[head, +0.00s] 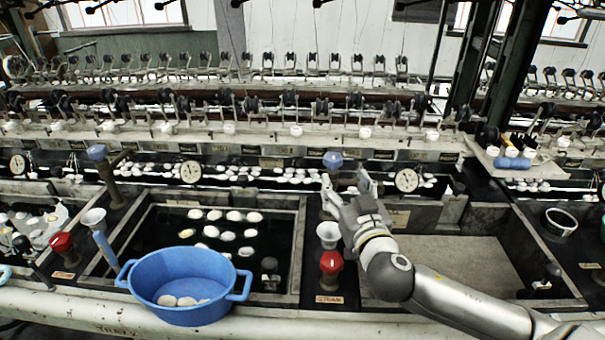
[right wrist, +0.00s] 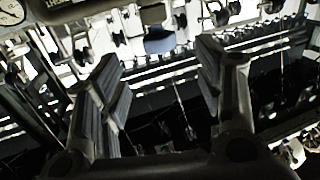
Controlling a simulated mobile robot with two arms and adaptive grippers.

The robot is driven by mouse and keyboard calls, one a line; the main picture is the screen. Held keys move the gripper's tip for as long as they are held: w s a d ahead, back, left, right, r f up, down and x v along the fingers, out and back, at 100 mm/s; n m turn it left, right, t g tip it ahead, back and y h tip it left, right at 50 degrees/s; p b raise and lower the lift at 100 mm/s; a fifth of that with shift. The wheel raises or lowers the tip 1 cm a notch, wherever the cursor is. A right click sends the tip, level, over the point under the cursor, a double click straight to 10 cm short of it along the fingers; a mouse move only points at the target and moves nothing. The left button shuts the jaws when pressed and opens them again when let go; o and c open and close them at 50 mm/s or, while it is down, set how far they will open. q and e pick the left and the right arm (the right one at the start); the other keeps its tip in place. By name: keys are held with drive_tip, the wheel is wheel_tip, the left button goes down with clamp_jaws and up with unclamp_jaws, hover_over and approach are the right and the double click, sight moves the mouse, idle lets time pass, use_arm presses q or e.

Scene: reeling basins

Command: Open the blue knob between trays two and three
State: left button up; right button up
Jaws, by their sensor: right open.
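A blue knob (head: 332,160) stands at the back of the divider between the basin with white cocoons and the basin to its right. My right gripper (head: 346,182) is open and empty just in front of this knob, its fingers pointing away toward the machine. In the right wrist view a blue knob (right wrist: 159,42) shows beyond the fingertips, between the two open fingers (right wrist: 158,65). No contact with the knob shows. Another blue knob (head: 97,152) stands on a post further left. My left gripper is not in view.
A red knob (head: 331,262) and a white cup (head: 328,234) stand on the same divider, below my right gripper. A blue tub (head: 184,290) with cocoons sits at the front left. A round gauge (head: 406,180) is just right of the gripper. Reeling gear runs along the back.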

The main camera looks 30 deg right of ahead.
sight(336, 166)
drive_tip(key=x, duration=0.1)
drive_tip(key=p+x, duration=0.1)
drive_tip(key=x, duration=0.1)
drive_tip(key=shift+s+d+r, duration=0.15)
drive_tip(key=shift+d, duration=0.1)
drive_tip(key=p+x, duration=0.1)
drive_tip(key=x, duration=0.5)
drive_tip(key=shift+w, duration=0.25)
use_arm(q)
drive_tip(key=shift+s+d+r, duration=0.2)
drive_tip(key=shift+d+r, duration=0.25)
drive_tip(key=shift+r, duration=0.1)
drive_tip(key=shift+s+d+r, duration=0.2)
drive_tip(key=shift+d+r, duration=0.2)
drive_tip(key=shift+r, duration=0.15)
use_arm(e)
drive_tip(key=shift+w+d, duration=0.1)
drive_tip(key=shift+w, duration=0.5)
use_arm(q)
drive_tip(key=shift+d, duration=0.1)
use_arm(e)
drive_tip(key=c, duration=1)
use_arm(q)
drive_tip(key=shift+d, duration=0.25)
